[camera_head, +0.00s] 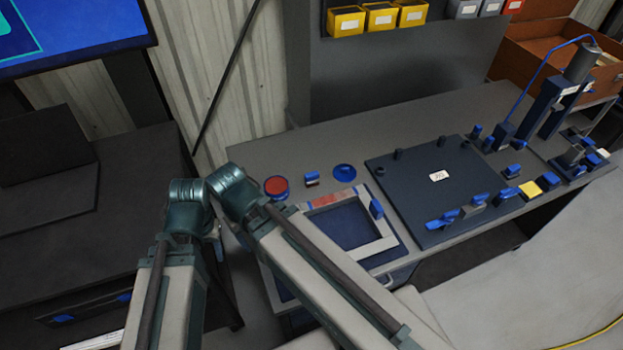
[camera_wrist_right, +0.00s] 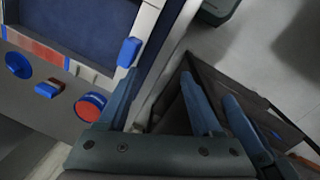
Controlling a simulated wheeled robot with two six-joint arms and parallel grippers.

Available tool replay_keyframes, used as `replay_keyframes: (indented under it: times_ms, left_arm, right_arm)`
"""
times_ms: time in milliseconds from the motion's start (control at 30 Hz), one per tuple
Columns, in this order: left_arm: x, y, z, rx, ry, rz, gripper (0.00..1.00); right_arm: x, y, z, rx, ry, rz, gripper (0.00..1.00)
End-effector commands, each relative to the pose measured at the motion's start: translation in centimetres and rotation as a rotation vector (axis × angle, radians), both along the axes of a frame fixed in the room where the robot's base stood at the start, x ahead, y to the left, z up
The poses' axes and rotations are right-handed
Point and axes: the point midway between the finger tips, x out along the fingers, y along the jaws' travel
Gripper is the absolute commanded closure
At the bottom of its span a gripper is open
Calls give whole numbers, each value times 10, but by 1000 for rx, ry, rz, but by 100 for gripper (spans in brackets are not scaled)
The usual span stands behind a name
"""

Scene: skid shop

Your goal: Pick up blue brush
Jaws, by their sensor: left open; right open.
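A small blue piece with a reddish-brown lower part (camera_head: 311,178), which looks like the blue brush, lies on the grey bench between a red-topped round tin (camera_head: 276,186) and a blue disc (camera_head: 344,172). In the right wrist view the brush (camera_wrist_right: 48,88) lies at the left, beside the tin (camera_wrist_right: 90,106). My right gripper (camera_wrist_right: 163,95) is open and empty, to the side of these things; my arm hides it in the head view. My left gripper (camera_head: 214,245) is small and partly hidden between my arms, left of the bench edge, with nothing visible in it.
A dark plate (camera_head: 410,190) and several blue-handled tools lie farther right. A dark cabinet (camera_head: 120,190) stands at the left. The bench behind the brush is clear.

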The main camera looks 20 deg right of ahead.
Motion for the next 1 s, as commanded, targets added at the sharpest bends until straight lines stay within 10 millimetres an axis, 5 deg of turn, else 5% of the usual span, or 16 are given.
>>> replay_keyframes:
  times_ms: [133, 267, 400, 600, 800, 1000]
  left_arm:
    - [0, 0, 1, 0, 0, 0, 50]
    - [0, 0, 3, 0, 0, 0, 50]
    - [0, 0, 6, 0, 0, 0, 50]
    - [0, 0, 9, 0, 0, 0, 50]
    - [0, 0, 11, 0, 0, 0, 50]
    - [0, 0, 11, 0, 0, 0, 50]
  right_arm:
    - [13, -4, 1, 2, -6, -69, 28]
    - [57, -27, 2, 13, -29, -344, 28]
    - [120, -77, 5, 26, -63, -803, 28]
    - [188, -164, 8, 39, -100, -1420, 28]
    - [219, -230, 9, 46, -118, -1819, 28]
    - [226, -252, 10, 48, -123, -1956, 28]
